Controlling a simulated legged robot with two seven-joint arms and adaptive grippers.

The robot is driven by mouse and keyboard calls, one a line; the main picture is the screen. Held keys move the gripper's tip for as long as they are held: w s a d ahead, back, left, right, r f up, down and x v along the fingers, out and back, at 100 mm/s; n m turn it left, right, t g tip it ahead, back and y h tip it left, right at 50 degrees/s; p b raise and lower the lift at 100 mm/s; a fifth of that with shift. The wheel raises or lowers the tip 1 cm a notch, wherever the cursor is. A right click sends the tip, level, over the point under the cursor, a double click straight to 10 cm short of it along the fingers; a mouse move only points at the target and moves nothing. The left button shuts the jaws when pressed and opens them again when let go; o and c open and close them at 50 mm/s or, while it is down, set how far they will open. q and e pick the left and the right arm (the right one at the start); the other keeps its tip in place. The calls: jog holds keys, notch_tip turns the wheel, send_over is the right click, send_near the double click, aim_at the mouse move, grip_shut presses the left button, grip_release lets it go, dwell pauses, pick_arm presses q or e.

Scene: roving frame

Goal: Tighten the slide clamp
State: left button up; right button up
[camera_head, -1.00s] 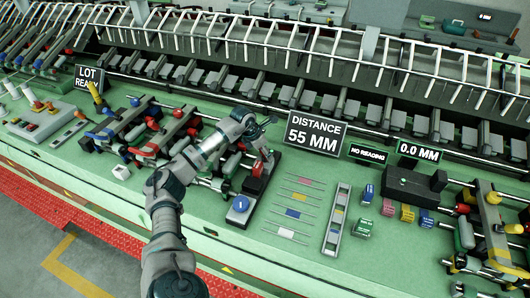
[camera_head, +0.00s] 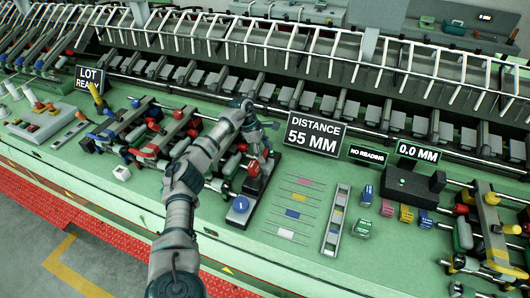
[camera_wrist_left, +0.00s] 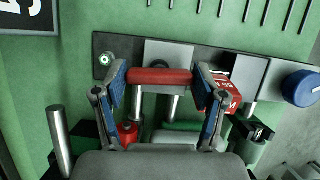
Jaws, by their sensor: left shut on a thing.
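My left gripper (camera_head: 262,158) reaches down at the right end of the row of roller fixtures. In the left wrist view my left gripper (camera_wrist_left: 160,77) has its two blue-padded fingers on either end of a red bar handle (camera_wrist_left: 160,76), and is shut on it. The handle sits across two metal rods in front of a grey block, seemingly the slide clamp. A red block with white lettering (camera_wrist_left: 222,92) is beside the right finger. A blue round knob (camera_wrist_left: 300,88) is at the right; it also shows in the head view (camera_head: 240,204). My right gripper is out of view.
A sign (camera_head: 314,134) reads "DISTANCE 55 MM"; smaller signs read "NO READING" (camera_head: 367,155) and "0.0 MM" (camera_head: 417,152). Coloured strips (camera_head: 293,213), a metal gauge rail (camera_head: 336,220) and small labelled blocks (camera_head: 363,228) lie to the right on the green bench.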

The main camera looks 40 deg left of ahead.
pick_arm(q)
jog(key=shift+a+r+m, duration=0.2)
jog(key=shift+r+m, duration=0.05)
jog(key=shift+m, duration=0.35)
jog(key=o, duration=1.1)
jog(key=shift+o, duration=0.2)
jog(key=shift+a+f, duration=0.2)
jog(key=a+v, duration=0.1)
jog(key=v, duration=1.1)
jog(key=shift+w+f, duration=0.2)
jog(key=shift+w, duration=0.05)
jog(key=shift+d, duration=0.2)
